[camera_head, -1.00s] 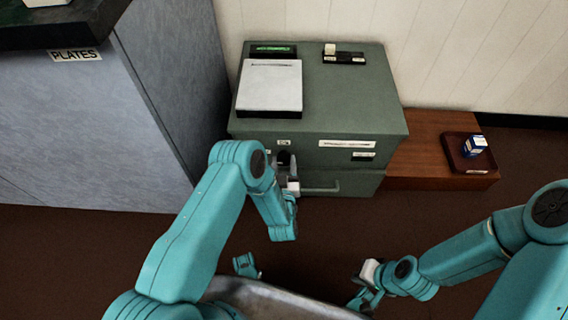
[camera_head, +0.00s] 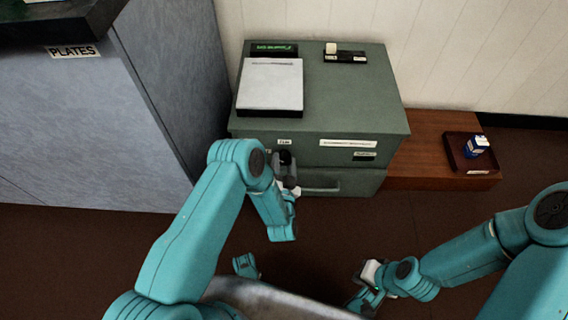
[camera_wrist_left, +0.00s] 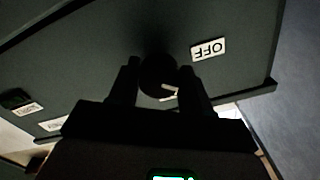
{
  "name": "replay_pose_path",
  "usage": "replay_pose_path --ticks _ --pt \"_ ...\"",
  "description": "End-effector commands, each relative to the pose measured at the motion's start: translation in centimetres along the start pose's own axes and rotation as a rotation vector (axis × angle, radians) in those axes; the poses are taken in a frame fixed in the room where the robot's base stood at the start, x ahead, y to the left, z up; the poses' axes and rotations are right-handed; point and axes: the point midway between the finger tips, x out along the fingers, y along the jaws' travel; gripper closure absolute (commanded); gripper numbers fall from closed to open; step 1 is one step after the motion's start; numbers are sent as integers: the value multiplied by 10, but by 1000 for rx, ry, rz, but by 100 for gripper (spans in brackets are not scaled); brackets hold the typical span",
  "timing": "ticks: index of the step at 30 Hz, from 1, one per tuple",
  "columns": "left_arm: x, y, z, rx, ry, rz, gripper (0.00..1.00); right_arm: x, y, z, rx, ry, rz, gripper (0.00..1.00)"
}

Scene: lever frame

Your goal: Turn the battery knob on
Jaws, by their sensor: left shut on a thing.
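The battery knob, a dark round knob (camera_head: 285,158), is on the front face of the green cabinet (camera_head: 345,105) in the head view. In the left wrist view the knob (camera_wrist_left: 158,75) sits between my two dark fingers, with a pale mark near its edge. My left gripper (camera_head: 287,170) is shut on it. A white "OFF" label (camera_wrist_left: 208,49) appears upside down beside the knob in the wrist view. My right gripper (camera_head: 364,295) is low at the right, away from the cabinet; its finger gap is unclear.
A white-topped device (camera_head: 270,85) and a small black block (camera_head: 345,56) are on the cabinet top. A low brown bench (camera_head: 425,170) stands right, with a tray (camera_head: 462,160) holding a blue-and-white item (camera_head: 476,146). A large grey unit (camera_head: 150,100) stands left.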

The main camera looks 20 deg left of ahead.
Motion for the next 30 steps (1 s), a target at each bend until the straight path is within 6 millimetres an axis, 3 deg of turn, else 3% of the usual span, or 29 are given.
replay_pose_path --ticks 18,30 --pt "1 -2 -2 572 18 1 82 7 3 -4 1 11 0 100" --pt "1 -3 -3 828 25 0 82 10 4 -6 -2 20 -1 100"
